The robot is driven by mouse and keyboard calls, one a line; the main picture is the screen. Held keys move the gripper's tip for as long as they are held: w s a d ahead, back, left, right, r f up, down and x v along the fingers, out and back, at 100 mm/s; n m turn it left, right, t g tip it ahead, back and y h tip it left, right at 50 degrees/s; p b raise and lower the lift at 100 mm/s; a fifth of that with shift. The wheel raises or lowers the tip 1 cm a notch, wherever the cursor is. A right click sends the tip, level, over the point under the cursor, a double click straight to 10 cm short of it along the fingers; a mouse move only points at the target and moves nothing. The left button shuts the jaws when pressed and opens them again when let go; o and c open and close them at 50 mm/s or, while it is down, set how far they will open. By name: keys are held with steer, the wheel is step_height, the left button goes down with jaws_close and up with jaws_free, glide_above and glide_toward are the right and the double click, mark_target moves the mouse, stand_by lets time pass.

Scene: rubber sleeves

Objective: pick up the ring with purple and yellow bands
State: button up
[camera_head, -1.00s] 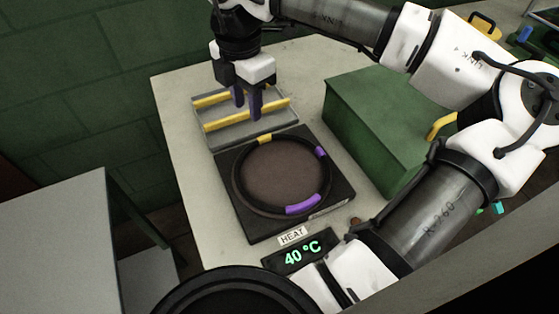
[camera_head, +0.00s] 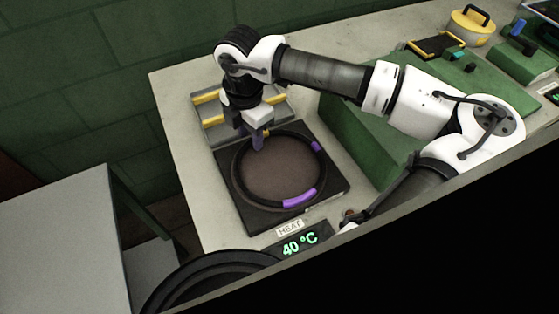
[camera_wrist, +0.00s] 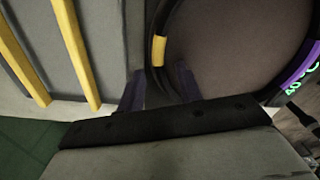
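The black ring with purple and yellow bands (camera_head: 300,199) lies flat on the dark square heater plate (camera_head: 256,222). Two purple bands show in the head view; the yellow one is mostly hidden behind my gripper (camera_head: 261,142). In the wrist view the ring's rim (camera_wrist: 158,50) with its yellow band runs down between my two purple fingers. My gripper (camera_wrist: 160,88) is open, with its fingers apart on either side of the rim near the yellow band. I cannot tell whether either finger touches it.
A grey tray with yellow rails (camera_head: 205,97) stands behind the heater. A green block (camera_head: 360,125) stands close on the right. A display reading 40 °C (camera_head: 300,243) is in front. A large black round object (camera_head: 200,285) is at the front left.

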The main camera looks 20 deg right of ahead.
steer(key=shift+c, duration=0.3)
jaws_close()
